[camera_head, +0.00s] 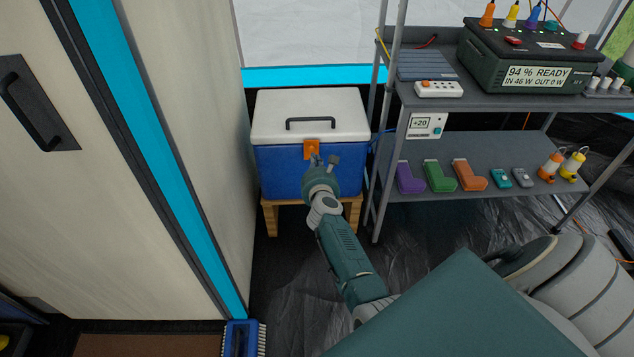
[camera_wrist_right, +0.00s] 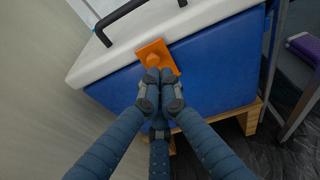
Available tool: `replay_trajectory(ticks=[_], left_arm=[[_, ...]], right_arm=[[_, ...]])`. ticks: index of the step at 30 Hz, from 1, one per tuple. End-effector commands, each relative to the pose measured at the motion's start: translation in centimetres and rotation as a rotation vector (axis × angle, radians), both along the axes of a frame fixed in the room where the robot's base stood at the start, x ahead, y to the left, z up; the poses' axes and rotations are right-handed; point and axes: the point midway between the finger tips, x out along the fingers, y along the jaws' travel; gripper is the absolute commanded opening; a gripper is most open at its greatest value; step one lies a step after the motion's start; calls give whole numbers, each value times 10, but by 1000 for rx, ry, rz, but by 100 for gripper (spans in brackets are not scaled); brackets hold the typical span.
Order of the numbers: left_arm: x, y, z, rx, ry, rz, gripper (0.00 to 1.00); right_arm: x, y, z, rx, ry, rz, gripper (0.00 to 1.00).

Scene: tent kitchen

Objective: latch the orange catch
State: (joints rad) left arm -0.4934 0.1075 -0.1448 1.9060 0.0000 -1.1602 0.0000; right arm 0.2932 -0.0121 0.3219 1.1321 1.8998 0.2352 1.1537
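The orange catch (camera_head: 311,149) is on the front of a cooler with a white lid (camera_head: 290,105) and blue body (camera_head: 275,170). The catch also shows in the wrist view (camera_wrist_right: 153,52), lying over the seam between lid and body. My right gripper (camera_head: 322,160) is in front of the catch, pointing at it. In the wrist view its fingertips (camera_wrist_right: 160,75) are together at the catch's lower part and cover some of it. Contact cannot be told. I see nothing held between the fingers. The lid looks down. My left gripper is not in view.
The cooler stands on a wooden stand (camera_head: 271,215). A grey shelf (camera_head: 440,150) with small tools and a power station (camera_head: 520,60) is close on the right. A pale panel (camera_head: 190,130) is on the left. A black handle (camera_head: 310,122) sits on the lid.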

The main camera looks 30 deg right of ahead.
Motion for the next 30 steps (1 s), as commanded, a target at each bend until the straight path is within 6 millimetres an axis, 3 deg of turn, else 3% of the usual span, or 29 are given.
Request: replay_trajectory(ticks=[15,21,30], left_arm=[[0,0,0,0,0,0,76],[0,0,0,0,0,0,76],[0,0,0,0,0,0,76]], right_arm=[[-80,45,23,1,2,3,0],[-91,51,27,1,2,2,0],[-92,52,27,1,2,2,0]])
